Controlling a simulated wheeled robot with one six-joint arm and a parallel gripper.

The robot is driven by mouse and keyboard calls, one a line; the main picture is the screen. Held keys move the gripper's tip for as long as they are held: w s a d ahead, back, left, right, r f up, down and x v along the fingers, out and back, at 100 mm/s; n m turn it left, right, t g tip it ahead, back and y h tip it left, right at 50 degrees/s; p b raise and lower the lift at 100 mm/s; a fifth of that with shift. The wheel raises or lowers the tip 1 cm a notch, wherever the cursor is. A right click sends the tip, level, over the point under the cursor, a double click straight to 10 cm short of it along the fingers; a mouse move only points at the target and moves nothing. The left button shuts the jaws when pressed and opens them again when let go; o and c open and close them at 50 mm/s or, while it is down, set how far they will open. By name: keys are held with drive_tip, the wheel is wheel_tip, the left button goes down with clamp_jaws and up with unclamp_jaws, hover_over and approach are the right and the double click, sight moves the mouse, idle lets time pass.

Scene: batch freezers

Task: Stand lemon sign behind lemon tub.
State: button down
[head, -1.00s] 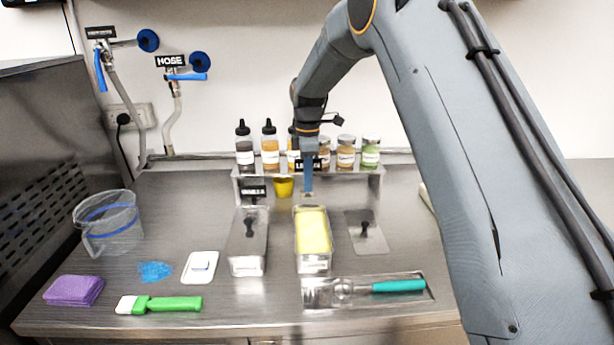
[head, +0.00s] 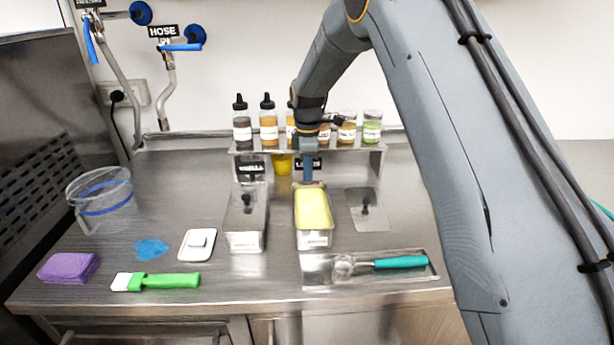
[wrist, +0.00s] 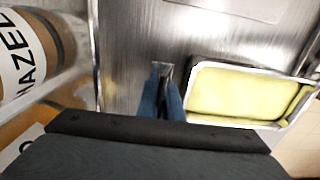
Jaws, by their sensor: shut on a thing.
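The lemon tub (head: 314,240) is an open metal tub of yellow ice cream at the middle of the counter. It also shows at the right in the wrist view (wrist: 192,85). The lemon sign (head: 316,163) is a small black plate with white letters, partly hidden by my gripper. My gripper (head: 308,181) points down just behind the tub's far end, shut on the sign. In the wrist view my gripper's blue fingers (wrist: 163,88) are close together around a small metal piece, left of the tub. I cannot tell whether the sign touches the counter.
A covered tub (head: 246,240) with a vanilla sign (head: 249,168) behind it stands to the left. A shelf (head: 240,150) with several bottles and jars is close behind my gripper. A lid (head: 380,218) lies right of the lemon tub; a scoop tray (head: 320,283) lies in front.

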drive_tip(key=c, duration=1.3)
unclamp_jaws()
drive_tip(key=shift+r+p, duration=2)
drive_tip(key=shift+r, duration=2.45)
